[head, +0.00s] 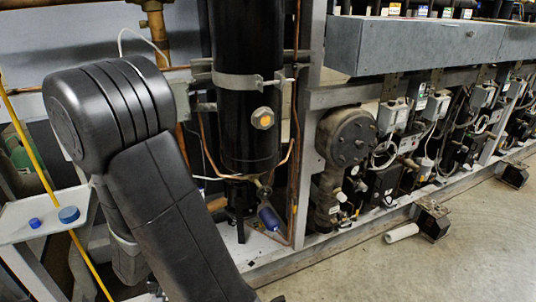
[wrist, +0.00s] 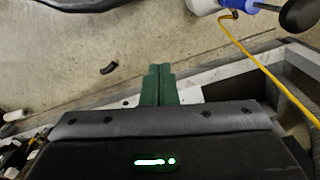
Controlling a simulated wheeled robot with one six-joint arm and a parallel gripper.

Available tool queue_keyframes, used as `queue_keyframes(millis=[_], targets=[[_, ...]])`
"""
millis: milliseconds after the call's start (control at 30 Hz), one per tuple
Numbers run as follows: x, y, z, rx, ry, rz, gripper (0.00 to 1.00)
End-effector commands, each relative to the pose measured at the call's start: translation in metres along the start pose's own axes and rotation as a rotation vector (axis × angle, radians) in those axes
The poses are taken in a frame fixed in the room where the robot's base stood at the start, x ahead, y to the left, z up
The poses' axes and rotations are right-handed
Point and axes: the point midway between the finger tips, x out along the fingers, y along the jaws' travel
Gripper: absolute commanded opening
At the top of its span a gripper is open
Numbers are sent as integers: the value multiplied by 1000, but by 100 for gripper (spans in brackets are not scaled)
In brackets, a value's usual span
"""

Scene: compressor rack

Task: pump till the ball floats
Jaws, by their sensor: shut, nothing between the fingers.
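My gripper (wrist: 158,70) shows in the wrist view with its two green fingers together and nothing between them. It is over a pale frame rail and the floor. A blue and white device with a dark round end (wrist: 235,6), possibly the pump, is cut off at the top right, apart from the fingers. A yellow hose (wrist: 255,60) runs from near it down to the right; a yellow line (head: 40,172) also shows at the left of the head view. The black upright vessel (head: 247,60) has a round brass-rimmed sight glass (head: 263,118). I cannot make out a ball in it.
Compressors, pipes and a grey trough (head: 420,45) fill the rack at right. A white cylinder (head: 401,233) lies on the open floor.

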Motion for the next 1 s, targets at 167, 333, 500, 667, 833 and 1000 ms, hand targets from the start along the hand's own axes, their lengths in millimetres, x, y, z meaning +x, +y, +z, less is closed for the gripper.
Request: queue_keyframes(millis=[167,333,500,667,833,1000], targets=[[0,-9,2,-2,1,-1,0],[0,-17,4,-2,1,-1,0],[0,-26,6,-1,0,0,0],[0,-34,9,-2,0,-1,0],[0,-41,10,-2,0,0,0],[0,-50,13,-2,0,0,0]])
